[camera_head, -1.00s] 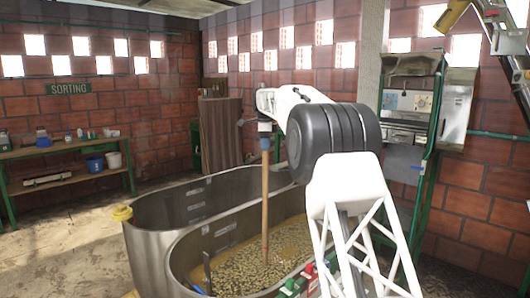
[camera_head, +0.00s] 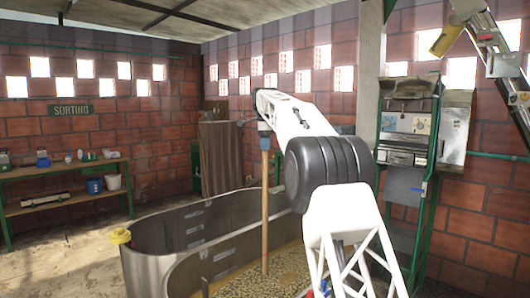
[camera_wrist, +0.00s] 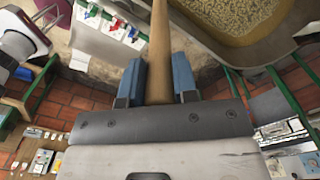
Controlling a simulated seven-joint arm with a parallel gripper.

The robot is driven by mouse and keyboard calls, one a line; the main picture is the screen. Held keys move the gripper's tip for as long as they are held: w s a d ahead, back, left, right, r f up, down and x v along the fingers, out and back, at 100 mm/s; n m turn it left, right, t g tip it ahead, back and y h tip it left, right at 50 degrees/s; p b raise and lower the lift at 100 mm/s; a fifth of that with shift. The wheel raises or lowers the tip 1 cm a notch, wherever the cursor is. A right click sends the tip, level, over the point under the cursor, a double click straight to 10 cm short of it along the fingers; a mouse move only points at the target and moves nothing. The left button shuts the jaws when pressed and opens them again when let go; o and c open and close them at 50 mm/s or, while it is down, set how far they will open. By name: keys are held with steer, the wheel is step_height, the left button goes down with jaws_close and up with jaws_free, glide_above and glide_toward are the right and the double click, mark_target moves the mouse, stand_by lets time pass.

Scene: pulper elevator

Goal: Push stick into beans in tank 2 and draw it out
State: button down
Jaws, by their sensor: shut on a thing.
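My gripper (camera_head: 265,134) is shut on the upper end of a long wooden stick (camera_head: 265,200). In the wrist view, the blue fingers of my gripper (camera_wrist: 159,80) close on both sides of the stick (camera_wrist: 160,45). The stick hangs nearly upright over the front tank. Its lower end meets the brown beans (camera_head: 235,287) in the picture; I cannot tell whether the tip is buried in them or just above. The beans also show in the wrist view (camera_wrist: 235,15). No number is readable on the tanks.
A green-framed control cabinet (camera_head: 405,150) stands at right. A shelf (camera_head: 60,170) with buckets is far left. The floor at left is clear.

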steer(key=shift+r, duration=0.9)
